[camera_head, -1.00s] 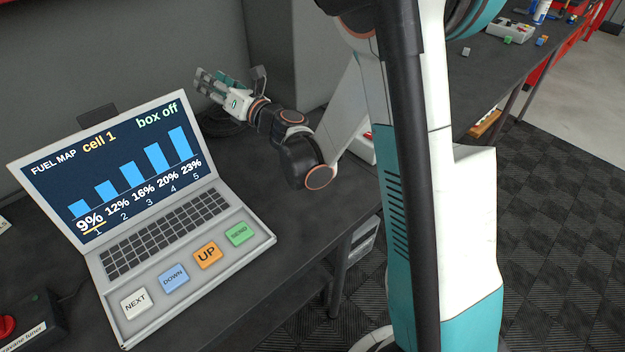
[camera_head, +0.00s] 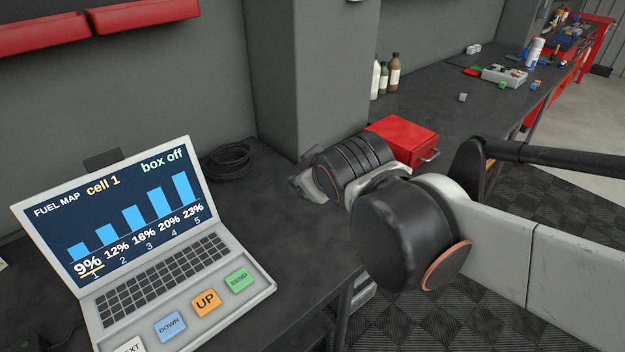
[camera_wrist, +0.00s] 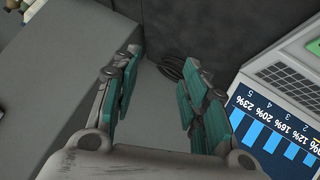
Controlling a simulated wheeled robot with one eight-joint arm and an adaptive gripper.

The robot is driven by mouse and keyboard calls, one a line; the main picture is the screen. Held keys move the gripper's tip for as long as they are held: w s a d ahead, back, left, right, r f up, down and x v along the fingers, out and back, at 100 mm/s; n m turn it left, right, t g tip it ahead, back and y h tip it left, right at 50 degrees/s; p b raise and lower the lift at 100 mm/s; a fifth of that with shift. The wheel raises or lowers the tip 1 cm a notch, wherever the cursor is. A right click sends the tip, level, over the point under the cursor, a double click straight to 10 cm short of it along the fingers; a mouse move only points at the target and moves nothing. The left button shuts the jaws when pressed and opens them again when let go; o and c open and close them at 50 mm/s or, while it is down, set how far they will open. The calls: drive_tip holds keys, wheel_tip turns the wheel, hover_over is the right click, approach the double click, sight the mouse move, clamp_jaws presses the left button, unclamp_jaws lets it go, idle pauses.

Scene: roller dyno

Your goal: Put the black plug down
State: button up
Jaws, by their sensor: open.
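My gripper (camera_wrist: 160,82) is open in the wrist view, with its teal-padded fingers spread apart and nothing seen between the pads. In the head view my arm's dark wrist joints hide most of the gripper. I cannot make out a black plug in either view. A coil of black cable (camera_head: 230,161) lies on the dark bench (camera_head: 262,226) by the back wall, right of the laptop. The coil also shows in the wrist view (camera_wrist: 173,69), partly behind the right-hand finger.
The open laptop (camera_head: 118,212) stands at the left with its fuel map reading "box off". A grey pillar (camera_head: 308,80) rises behind the bench. A red box (camera_head: 402,138) and bottles (camera_head: 384,76) stand beyond my wrist. Small items lie along the far bench.

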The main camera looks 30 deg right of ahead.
drive_tip(key=s+a+f+m+g+y, duration=0.2)
drive_tip(key=s+a+f+m, duration=0.1)
drive_tip(key=s, duration=0.6)
drive_tip(key=shift+s+a+f+m+g, duration=0.3)
drive_tip(key=shift+f+g, duration=0.1)
drive_tip(key=shift+f, duration=0.3)
